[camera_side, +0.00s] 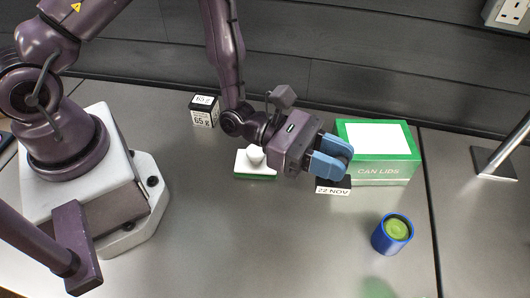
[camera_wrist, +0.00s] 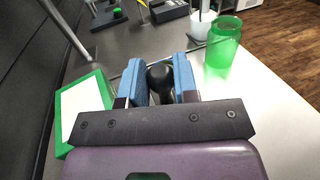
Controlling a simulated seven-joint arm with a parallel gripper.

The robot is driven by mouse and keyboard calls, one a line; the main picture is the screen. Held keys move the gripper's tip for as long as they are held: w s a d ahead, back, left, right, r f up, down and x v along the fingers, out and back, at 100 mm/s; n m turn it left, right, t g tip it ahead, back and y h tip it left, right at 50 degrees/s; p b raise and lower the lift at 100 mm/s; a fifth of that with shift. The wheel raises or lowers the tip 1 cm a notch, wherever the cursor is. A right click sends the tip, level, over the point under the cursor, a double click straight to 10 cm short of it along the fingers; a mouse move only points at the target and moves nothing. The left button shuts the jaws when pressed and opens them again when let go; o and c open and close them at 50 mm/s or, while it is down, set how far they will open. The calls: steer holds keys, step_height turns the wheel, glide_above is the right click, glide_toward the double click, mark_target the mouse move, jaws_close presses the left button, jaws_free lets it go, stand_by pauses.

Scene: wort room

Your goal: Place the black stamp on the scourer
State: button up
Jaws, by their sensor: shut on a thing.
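The black stamp (camera_side: 333,187) has a dark block with a white "22 NOV" label. It is beneath my gripper (camera_side: 331,158), in front of the green box. In the wrist view its round black handle (camera_wrist: 160,82) is between the blue fingers of my gripper (camera_wrist: 160,80), which are shut on it. The stamp looks upright, at or just above the counter; I cannot tell whether it touches. A flat pad, white above and green below, looks like the scourer (camera_side: 255,174). It lies left of my gripper. A white rounded knob (camera_side: 256,154) shows on or behind it.
A green and white "CAN LIDS" box (camera_side: 382,172) stands close behind the stamp. A blue cup with green contents (camera_side: 392,234) is at front right. A small black-and-white "65.8" block (camera_side: 204,111) is back left. A translucent green jar (camera_wrist: 224,45) shows in the wrist view.

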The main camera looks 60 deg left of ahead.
steer(key=w+a+r+n+t, duration=0.1)
steer(key=w+a+r+t, duration=0.15)
steer(key=a, duration=0.65)
steer(key=m+g, duration=0.2)
steer(key=g, duration=0.2)
glide_above(253, 148)
step_height(253, 148, down, 3)
steer(key=shift+f+h, duration=0.4)
steer(key=shift+f, duration=1.5)
steer(key=shift+f, duration=0.15)
steer(key=o, duration=0.9)
